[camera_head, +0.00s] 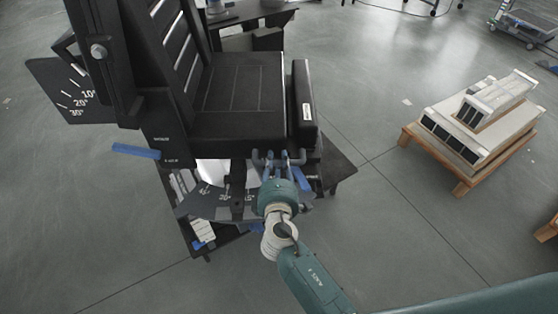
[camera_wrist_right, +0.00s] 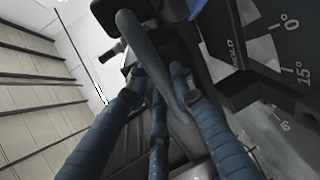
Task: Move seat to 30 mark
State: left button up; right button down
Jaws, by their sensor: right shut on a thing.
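The black seat (camera_head: 240,95) with its slatted backrest fills the upper left of the head view. A dark plate with 10°, 20° and 30° marks (camera_head: 75,102) stands beside the backrest. A second marked dial (camera_head: 222,200) lies under the seat's front; its numbers are too small to read surely. My right gripper (camera_head: 278,160) is shut on a grey handle (camera_head: 262,158) at the seat's front edge. In the right wrist view, its blue fingers (camera_wrist_right: 160,88) close around the curved handle (camera_wrist_right: 148,48), beside a scale showing 0° and 15° (camera_wrist_right: 285,45). My left gripper is out of view.
A blue lever (camera_head: 136,151) sticks out left below the seat. A black armrest-like block (camera_head: 304,104) borders the seat's right side. A wooden pallet with pale boxes (camera_head: 475,130) stands on the floor at right. Open grey floor lies between.

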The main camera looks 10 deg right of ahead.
jog(key=shift+s+a+f, duration=0.1)
jog(key=shift+f, duration=0.15)
jog(key=c, duration=1.6)
grip_release()
jog(key=shift+o, duration=0.6)
jog(key=shift+r, duration=0.1)
jog(key=v, duration=1.2)
